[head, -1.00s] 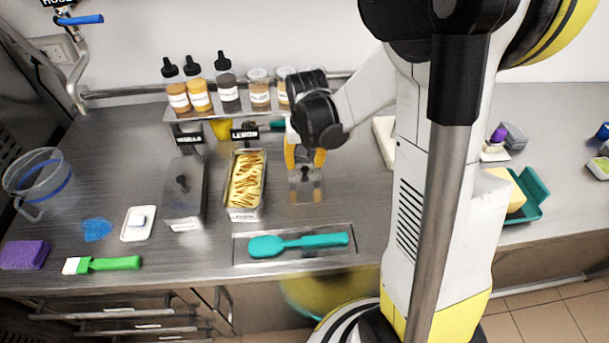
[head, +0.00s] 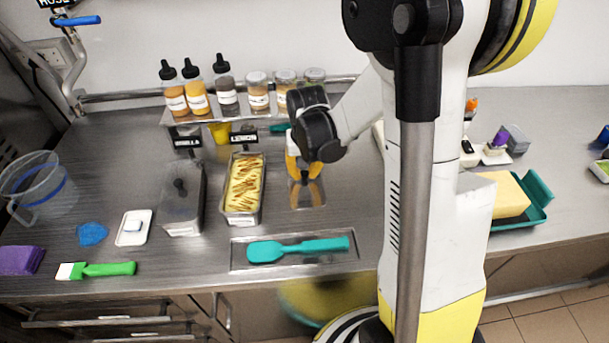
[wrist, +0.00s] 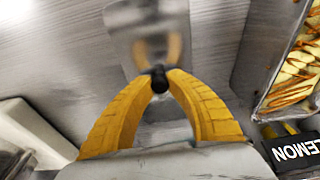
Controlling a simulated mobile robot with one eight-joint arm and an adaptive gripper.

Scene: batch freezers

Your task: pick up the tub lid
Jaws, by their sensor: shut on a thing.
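The tub lid (head: 308,194) is a shiny metal plate with a small black knob. It is at counter level, right of the open lemon tub (head: 243,188). My gripper (head: 303,172) is over it with its yellow fingers pointing down. In the wrist view my gripper's fingertips (wrist: 158,78) meet at the black knob, shut on it, and the lid (wrist: 128,20) spreads out beneath. The fingers and palm hide part of the lid. I cannot tell whether the lid is clear of the counter.
A covered metal tub (head: 182,205) stands left of the lemon tub. A teal spatula (head: 298,248) lies in a recessed tray in front. Bottles and jars stand on a shelf (head: 240,113) behind. A butter-like block (head: 510,195) is on the right.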

